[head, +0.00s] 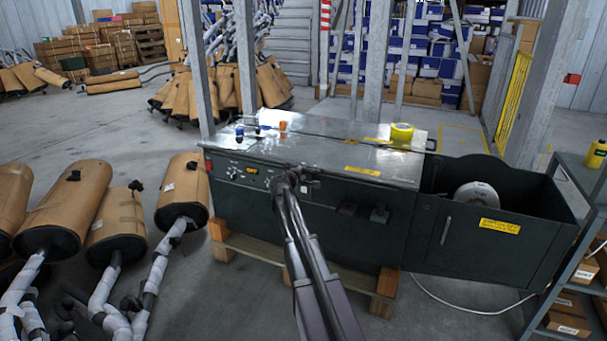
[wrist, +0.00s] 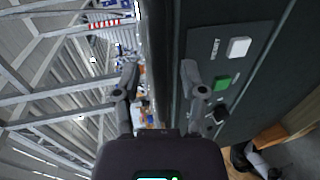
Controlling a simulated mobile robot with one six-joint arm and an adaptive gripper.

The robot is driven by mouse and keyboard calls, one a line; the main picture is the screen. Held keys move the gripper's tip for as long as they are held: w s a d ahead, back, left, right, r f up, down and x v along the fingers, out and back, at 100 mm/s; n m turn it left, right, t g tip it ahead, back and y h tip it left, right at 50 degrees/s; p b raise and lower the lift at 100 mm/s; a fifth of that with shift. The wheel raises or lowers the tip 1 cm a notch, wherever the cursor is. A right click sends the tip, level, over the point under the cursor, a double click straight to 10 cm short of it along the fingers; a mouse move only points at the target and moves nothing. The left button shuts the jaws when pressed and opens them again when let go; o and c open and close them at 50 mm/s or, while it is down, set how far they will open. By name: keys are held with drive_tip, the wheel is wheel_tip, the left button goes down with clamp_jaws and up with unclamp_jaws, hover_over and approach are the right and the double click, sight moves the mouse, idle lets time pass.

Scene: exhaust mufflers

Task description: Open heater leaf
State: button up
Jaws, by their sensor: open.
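A dark green machine (head: 345,220) stands in the middle of the head view. Its metal top (head: 320,153) looks flat and closed, with a seam running along it. I cannot tell which top section is the heater leaf. My gripper (head: 285,180) is at the upper front edge, near the control panel (head: 248,172), and partly covers it. In the wrist view my gripper (wrist: 160,75) has its fingers apart, with the machine's dark edge (wrist: 168,50) between or behind them. Whether it touches is unclear. A white button (wrist: 238,47) and a green button (wrist: 222,83) are right of the fingers.
A yellow tape roll (head: 402,132), an orange item (head: 283,126) and a blue item (head: 239,133) sit on the top. An open bin at right holds a white reel (head: 478,197). Wrapped mufflers (head: 120,215) crowd the left floor. A shelf (head: 578,180) stands right.

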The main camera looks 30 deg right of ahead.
drive_tip(key=shift+w+d+f, duration=0.1)
drive_tip(key=shift+w+d, duration=0.2)
drive_tip(key=shift+d, duration=0.1)
drive_tip(key=shift+c, duration=0.2)
clamp_jaws()
drive_tip(key=shift+a, duration=0.1)
